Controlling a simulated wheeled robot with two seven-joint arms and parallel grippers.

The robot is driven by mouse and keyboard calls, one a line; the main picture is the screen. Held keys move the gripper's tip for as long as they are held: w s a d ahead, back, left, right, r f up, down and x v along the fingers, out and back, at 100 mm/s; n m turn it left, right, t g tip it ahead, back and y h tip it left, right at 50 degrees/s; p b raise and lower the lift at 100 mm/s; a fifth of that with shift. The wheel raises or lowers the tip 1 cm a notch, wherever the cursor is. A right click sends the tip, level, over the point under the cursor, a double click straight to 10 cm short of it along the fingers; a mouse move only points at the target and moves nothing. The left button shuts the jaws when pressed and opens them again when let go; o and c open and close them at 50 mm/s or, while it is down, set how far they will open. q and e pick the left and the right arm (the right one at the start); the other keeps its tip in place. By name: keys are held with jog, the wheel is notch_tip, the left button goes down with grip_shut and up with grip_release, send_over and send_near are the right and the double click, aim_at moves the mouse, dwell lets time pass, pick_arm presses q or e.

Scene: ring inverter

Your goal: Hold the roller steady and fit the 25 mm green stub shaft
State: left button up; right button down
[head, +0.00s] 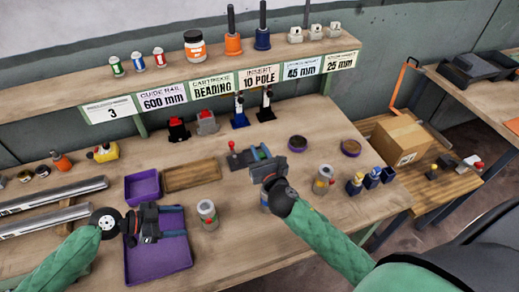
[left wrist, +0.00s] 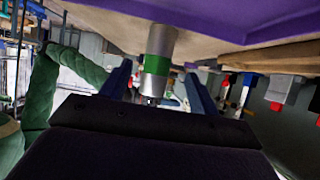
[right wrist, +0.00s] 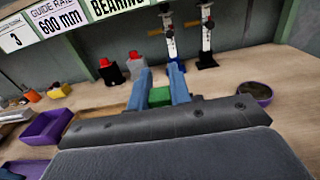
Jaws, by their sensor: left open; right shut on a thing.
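A silver roller (head: 207,214) with a green band stands upright on the table, just right of the large purple tray. It also shows in the left wrist view (left wrist: 158,45), ahead of and between the fingers. My left gripper (head: 183,219) is open over the purple tray, its fingertips pointing toward the roller; no grip on the roller shows. My right gripper (head: 258,154) is shut on a green piece, likely the stub shaft, over the table's middle. The green piece also shows between the fingers in the right wrist view (right wrist: 158,97). Most of it is hidden.
The large purple tray (head: 160,262), a small purple tray (head: 142,187) and a brown tray (head: 192,175) lie at left.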

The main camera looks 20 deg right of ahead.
aim_at(208, 215)
pick_arm(q)
jog(key=shift+w+d+f, duration=0.1)
jog(key=shift+d+f, duration=0.15)
jog(key=shift+d, duration=0.25)
jog(key=p+x, duration=0.2)
jog(key=x, duration=0.3)
jog(key=shift+b+x, duration=0.9)
jog(key=shift+x, duration=0.15)
pick_arm(e)
jog(key=shift+r, duration=0.2)
pick_arm(q)
jog(key=shift+b+x, duration=0.35)
jog(key=shift+x, duration=0.5)
pick_arm(e)
jog(key=shift+f, duration=0.35)
pick_arm(q)
jog(key=c, duration=0.6)
jog(key=shift+c, duration=0.2)
